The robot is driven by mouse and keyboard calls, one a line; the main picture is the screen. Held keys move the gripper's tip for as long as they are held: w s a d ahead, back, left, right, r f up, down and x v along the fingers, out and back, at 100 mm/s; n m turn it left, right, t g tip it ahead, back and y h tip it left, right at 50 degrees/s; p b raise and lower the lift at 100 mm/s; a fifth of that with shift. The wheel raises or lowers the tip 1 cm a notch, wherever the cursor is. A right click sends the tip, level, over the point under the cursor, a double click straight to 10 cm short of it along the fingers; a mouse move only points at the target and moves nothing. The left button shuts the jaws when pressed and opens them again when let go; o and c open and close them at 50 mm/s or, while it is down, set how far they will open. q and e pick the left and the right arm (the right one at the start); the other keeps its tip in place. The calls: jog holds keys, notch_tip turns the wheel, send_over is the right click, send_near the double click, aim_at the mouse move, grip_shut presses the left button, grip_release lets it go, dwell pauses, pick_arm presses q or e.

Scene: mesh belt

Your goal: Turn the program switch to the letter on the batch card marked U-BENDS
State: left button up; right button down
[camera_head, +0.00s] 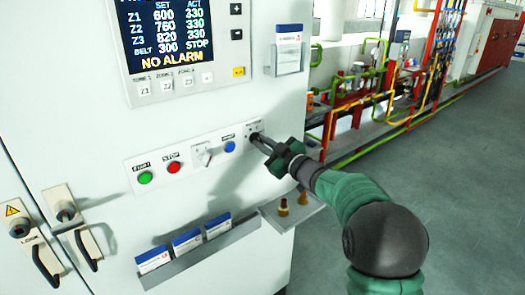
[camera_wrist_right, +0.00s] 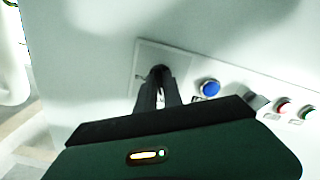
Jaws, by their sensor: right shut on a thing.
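My right gripper (camera_head: 262,142) is at the right end of the control row. It is shut on a small dark knob (camera_wrist_right: 158,72), apparently the program switch, on a square pale plate (camera_head: 254,127). The plate also shows in the right wrist view (camera_wrist_right: 147,52); its letters are too small to read, and the fingers hide most of the knob, so its setting cannot be told. Three blue and white batch cards (camera_head: 153,260) (camera_head: 187,241) (camera_head: 218,225) stand in a low rack (camera_head: 202,256). Their print is unreadable. My left gripper is out of view.
Left of the plate are a blue button (camera_head: 230,147), a pale lever switch (camera_head: 203,155), a red button (camera_head: 174,168) and a green button (camera_head: 145,177). A display (camera_head: 178,42) and card holder (camera_head: 289,62) are above. A small shelf (camera_head: 292,214) juts out below my right arm.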

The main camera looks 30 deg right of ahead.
jog(key=shift+f+n+b, duration=0.15)
jog(key=shift+n+b, duration=0.75)
jog(key=shift+n, duration=0.4)
jog(key=shift+f+n+b, duration=0.2)
jog(key=shift+n+b, duration=0.65)
jog(key=shift+n, duration=0.45)
jog(key=shift+f+n+b, duration=0.15)
jog(key=shift+n+b, duration=0.75)
jog(key=shift+n, duration=0.4)
jog(key=shift+r, duration=0.1)
jog(key=c, duration=1.5)
grip_release()
jog(key=shift+r, duration=0.2)
jog(key=s, duration=0.5)
jog(key=s+d, duration=0.1)
jog(key=s, duration=0.5)
jog(key=s+b, duration=0.1)
jog(key=s, duration=0.4)
jog(key=shift+s+d, duration=0.2)
jog(key=shift+s, duration=0.15)
